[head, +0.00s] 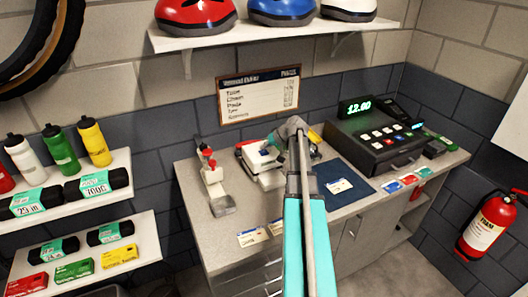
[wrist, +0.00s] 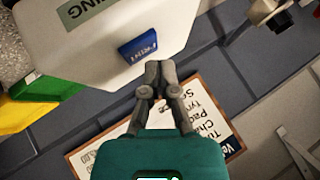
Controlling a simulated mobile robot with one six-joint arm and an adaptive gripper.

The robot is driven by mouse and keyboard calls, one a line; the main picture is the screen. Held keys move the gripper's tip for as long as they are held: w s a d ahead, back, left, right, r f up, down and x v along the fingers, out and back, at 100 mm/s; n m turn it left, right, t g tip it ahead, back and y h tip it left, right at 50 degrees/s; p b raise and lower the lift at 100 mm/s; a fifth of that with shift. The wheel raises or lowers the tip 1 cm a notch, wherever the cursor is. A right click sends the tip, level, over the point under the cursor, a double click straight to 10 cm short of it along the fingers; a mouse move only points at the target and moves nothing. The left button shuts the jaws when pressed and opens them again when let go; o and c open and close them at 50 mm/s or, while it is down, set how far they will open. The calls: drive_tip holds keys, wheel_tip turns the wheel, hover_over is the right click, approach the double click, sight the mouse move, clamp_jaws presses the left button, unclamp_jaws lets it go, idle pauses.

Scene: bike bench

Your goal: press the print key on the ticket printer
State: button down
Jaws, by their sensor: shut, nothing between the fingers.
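The ticket printer (head: 266,179) is a pale box on the counter, partly hidden behind my arm in the head view. In the wrist view its white body (wrist: 100,45) fills the upper part. Its blue key (wrist: 139,46), lettered PRINT, faces my gripper. My gripper (wrist: 160,66) is shut and empty, with its fingertips just below and right of the key in the picture. I cannot tell whether they touch the printer. In the head view my gripper (head: 291,128) is over the printer's right side, and its tips are hard to make out.
A cash register (head: 380,155) stands right of the printer, with a dark blue mat (head: 345,185) between. A red-and-grey tool (head: 212,175) stands to the left. A price board (head: 258,97) hangs behind. Cards (head: 252,238) lie along the counter's front edge.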

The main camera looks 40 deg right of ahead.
sight(265, 153)
drive_tip(key=shift+r, duration=0.1)
wheel_tip(265, 153, up, 6)
drive_tip(key=p, duration=0.6)
drive_tip(key=shift+s, duration=0.1)
idle(1.2)
